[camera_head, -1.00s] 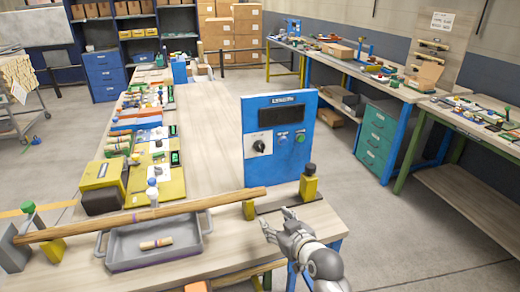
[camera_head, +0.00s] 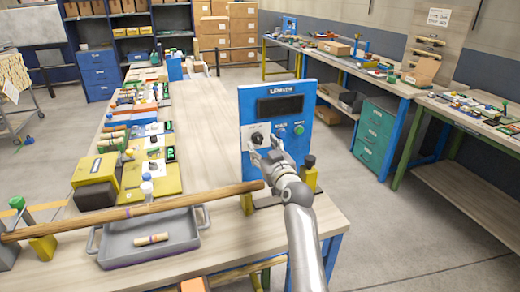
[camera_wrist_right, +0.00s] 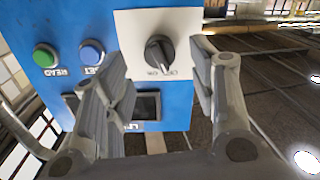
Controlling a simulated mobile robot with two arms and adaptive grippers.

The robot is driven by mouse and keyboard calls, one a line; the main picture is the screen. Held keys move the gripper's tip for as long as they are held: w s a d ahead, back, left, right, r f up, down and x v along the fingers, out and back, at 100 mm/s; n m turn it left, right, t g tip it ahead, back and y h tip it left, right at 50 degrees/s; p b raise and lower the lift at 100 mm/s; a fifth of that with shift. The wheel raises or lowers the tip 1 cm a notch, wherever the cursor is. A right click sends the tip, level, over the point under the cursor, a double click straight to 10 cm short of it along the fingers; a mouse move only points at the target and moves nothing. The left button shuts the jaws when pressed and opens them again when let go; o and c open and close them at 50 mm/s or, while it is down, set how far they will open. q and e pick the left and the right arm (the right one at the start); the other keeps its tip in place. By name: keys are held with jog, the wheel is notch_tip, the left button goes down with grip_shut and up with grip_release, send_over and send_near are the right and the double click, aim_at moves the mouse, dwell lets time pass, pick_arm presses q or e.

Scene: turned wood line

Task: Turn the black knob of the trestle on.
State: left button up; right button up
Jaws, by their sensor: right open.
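The blue panel (camera_head: 249,92) stands upright on the trestle at the table's near right end. Its black knob (camera_head: 257,138) sits on a white plate, partly covered by my right gripper in the head view. My right gripper (camera_head: 260,153) is in front of the knob. In the right wrist view, the black knob (camera_wrist_right: 159,53) shows in the gap between the open fingers of my right gripper (camera_wrist_right: 165,70). The fingers look apart from it on both sides. The knob's plate has small lettering that I cannot read surely. My left gripper is out of view.
A green button (camera_wrist_right: 45,56) and a blue button (camera_wrist_right: 91,52) sit beside the knob. A long wooden rod (camera_head: 130,212) lies across supports over a grey tray (camera_head: 185,239) holding a short wooden piece (camera_head: 151,239). A black-topped yellow post (camera_head: 309,172) stands right of my gripper.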

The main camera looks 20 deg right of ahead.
aim_at(260, 141)
jog(key=shift+w+b, duration=0.75)
jog(key=shift+w, duration=1.05)
jog(key=shift+r, duration=0.1)
jog(key=c, duration=1)
jog(key=shift+m, duration=0.3)
jog(key=m+p, duration=0.2)
jog(key=m, duration=0.2)
jog(key=shift+r+p, duration=0.1)
jog(key=shift+p, duration=0.25)
jog(key=shift+c, duration=0.2)
jog(key=m+p, duration=0.1)
jog(key=m, duration=0.3)
jog(key=shift+p, duration=0.3)
jog(key=shift+m, duration=0.3)
